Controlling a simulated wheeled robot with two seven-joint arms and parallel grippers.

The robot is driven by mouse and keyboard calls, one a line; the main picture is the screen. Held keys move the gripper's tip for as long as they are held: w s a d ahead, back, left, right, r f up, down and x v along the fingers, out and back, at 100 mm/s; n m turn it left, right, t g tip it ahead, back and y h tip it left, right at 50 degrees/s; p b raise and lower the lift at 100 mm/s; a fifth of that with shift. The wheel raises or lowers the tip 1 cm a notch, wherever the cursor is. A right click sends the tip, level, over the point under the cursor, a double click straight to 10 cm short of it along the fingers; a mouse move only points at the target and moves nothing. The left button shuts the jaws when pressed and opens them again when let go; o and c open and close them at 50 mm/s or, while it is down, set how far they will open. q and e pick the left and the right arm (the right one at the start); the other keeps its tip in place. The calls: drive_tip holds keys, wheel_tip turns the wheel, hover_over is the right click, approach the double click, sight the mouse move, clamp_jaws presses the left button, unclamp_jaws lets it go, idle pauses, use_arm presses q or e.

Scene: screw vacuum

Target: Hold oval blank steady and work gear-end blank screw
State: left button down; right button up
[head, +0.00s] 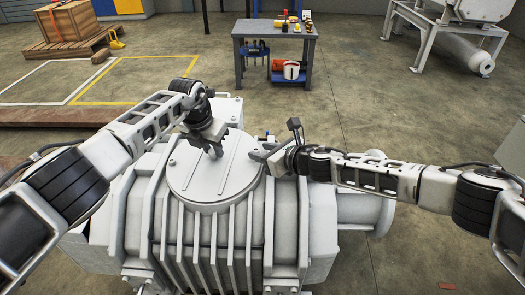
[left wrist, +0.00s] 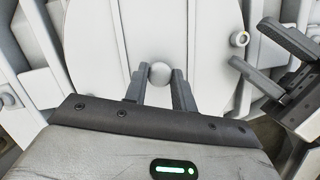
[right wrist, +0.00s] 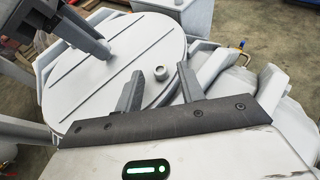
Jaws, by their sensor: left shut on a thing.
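The oval blank (head: 215,165) is a pale, ribbed cover on top of the grey vacuum pump (head: 165,215). It also shows in the right wrist view (right wrist: 110,65). My left gripper (head: 214,151) is shut on a round pale knob (left wrist: 160,74) on the cover. My right gripper (head: 258,154) is at the cover's right edge with its fingers apart. In the right wrist view, a short pale cylinder with a recessed end, apparently the gear-end blank screw (right wrist: 159,73), shows between the fingertips; I cannot see contact. In the left wrist view, a small round fitting (left wrist: 240,39) lies near my right gripper.
A workbench (head: 273,32) with small items stands behind the pump. A wooden crate (head: 68,20) is at the back left, and a machine on a stand (head: 450,35) at the back right. Open floor lies beyond.

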drive_tip(key=shift+w+a+f, duration=0.1)
drive_tip(key=shift+w+a, duration=0.05)
drive_tip(key=shift+w, duration=0.05)
clamp_jaws()
drive_tip(key=shift+s+a+m, duration=0.1)
drive_tip(key=shift+m, duration=0.2)
